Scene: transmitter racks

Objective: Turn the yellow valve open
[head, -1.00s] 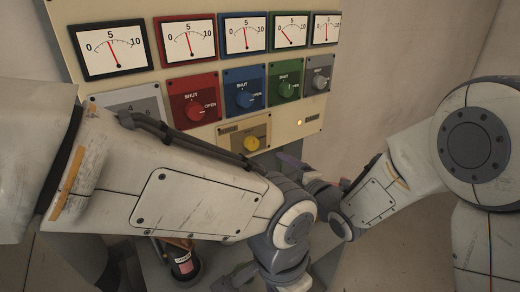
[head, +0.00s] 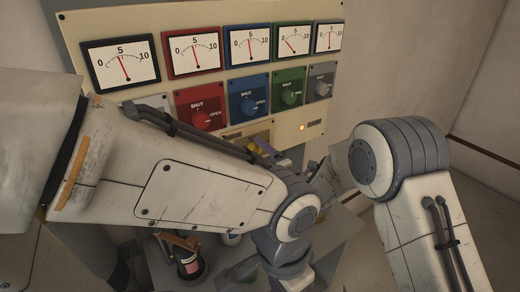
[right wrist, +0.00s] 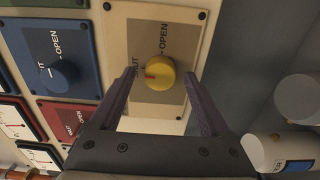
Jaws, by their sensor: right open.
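The round yellow valve (right wrist: 160,72) is a knob on a beige plate in the right wrist view. Its red mark points toward the partly covered SHUT label, with OPEN (right wrist: 163,38) further along the plate. My right gripper (right wrist: 160,76) is open, with its two purple fingers on either side of the knob and a gap visible to each. I cannot tell how deep the fingertips reach.
Red (head: 203,116), blue (head: 249,103), green (head: 289,94) and grey (head: 321,81) knobs sit on the panel under several dials. White cylinders (right wrist: 285,150) show at right in the wrist view.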

